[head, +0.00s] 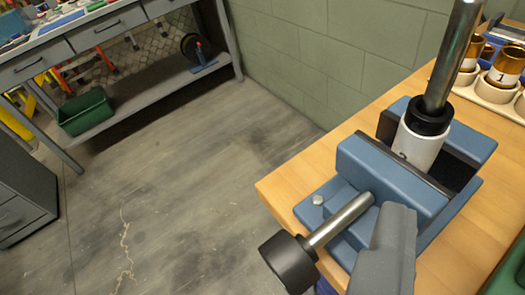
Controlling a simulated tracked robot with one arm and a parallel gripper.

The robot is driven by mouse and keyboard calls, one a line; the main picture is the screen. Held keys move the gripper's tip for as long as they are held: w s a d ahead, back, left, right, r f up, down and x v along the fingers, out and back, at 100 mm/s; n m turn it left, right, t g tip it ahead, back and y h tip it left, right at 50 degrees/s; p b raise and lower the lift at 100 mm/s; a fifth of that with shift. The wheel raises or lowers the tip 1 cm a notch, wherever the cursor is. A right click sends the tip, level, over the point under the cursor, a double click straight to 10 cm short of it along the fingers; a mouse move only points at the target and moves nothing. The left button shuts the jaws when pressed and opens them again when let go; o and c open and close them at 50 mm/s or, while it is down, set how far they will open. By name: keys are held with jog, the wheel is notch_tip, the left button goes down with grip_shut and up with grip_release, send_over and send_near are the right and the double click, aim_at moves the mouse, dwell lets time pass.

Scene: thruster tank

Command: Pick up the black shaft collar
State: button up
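A black ring, which looks like the shaft collar (429,116), sits around an upright steel shaft (456,50) at the right of the head view. It rests at the top of a white cylinder (417,145) held between the jaws of a blue vise (392,176). The shaft tilts slightly and runs out of the top of the picture. A grey tapered part (388,250) at the bottom, in front of the vise, appears to be one finger of my gripper. It is apart from the collar, below it in the picture. The other finger does not show.
The vise's screw rod and black knob (289,263) stick out past the wooden bench edge (290,180). Brass-coloured cups in a pale rack (497,91) stand behind the vise. A grey workbench (95,30) with a green bin (85,112) is at far left. Open floor lies between.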

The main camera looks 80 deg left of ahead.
jog(key=s+a+f, duration=0.1)
jog(key=b, duration=0.1)
send_near(432, 115)
notch_tip(432, 115, down, 2)
jog(key=w+a, duration=0.2)
jog(key=shift+r+b+x, duration=0.15)
jog(key=shift+b+x, duration=0.2)
jog(key=shift+x, duration=0.95)
jog(key=shift+r+b+x, duration=0.15)
jog(key=shift+b+x, duration=0.2)
jog(key=shift+x, duration=0.95)
jog(key=shift+w+r, duration=0.1)
jog(key=shift+w, duration=0.05)
jog(key=c, duration=1.1)
